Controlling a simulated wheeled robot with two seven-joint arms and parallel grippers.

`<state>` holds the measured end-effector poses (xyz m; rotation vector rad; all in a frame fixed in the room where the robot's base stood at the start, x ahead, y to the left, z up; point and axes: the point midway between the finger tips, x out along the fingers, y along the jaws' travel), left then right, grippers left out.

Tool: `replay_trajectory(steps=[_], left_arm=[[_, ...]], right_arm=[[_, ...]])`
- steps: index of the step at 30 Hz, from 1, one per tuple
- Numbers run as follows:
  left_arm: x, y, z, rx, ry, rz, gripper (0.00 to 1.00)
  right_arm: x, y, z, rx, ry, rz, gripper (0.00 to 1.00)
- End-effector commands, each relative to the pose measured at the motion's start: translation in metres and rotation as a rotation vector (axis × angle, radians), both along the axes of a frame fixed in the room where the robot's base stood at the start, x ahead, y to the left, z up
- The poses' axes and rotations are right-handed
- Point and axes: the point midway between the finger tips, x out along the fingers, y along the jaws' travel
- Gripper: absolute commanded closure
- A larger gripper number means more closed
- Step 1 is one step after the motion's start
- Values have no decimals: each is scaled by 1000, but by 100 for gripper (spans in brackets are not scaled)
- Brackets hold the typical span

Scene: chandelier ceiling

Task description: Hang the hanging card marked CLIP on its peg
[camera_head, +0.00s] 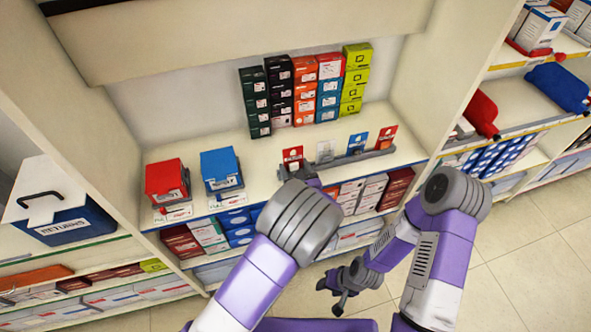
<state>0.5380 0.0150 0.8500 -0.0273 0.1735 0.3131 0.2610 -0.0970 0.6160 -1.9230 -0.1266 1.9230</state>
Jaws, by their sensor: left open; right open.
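Small hanging cards stand in a row along a grey rack (372,155) on the middle shelf: a red card (292,153), a pale card (325,151), a blue card (357,142) and an orange-red card (387,136). Their print is too small to read, so I cannot tell which is marked CLIP. The pegs are not clear. My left gripper (291,173) is open at the rack's left end, just in front of the red card; its wrist hides part of the shelf edge. My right gripper (331,296) is open and empty, low in front of the shelving.
A red bin (166,179) and a blue bin (220,169) stand left on the shelf. Stacked coloured boxes (304,90) stand behind the cards. A RETURNS box (70,222) is far left. Red and blue bottles (481,113) lie on the right shelf. Bare shelf lies between bins and rack.

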Motion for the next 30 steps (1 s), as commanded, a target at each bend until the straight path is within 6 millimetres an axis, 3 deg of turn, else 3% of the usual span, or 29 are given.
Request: replay_trajectory(steps=[1,4,5,11,24,30], left_arm=[[0,0,0,0,0,0,38],[0,0,0,0,0,0,53],[0,0,0,0,0,0,54],[0,0,6,-1,0,0,54],[0,0,41,-1,0,0,54],[-2,-1,46,0,1,0,54]], right_arm=[[0,0,0,0,0,0,51],[0,0,0,0,0,0,51],[0,0,0,0,0,0,51],[0,0,5,0,0,0,51],[0,0,31,0,0,0,51],[0,0,35,0,0,0,51]])
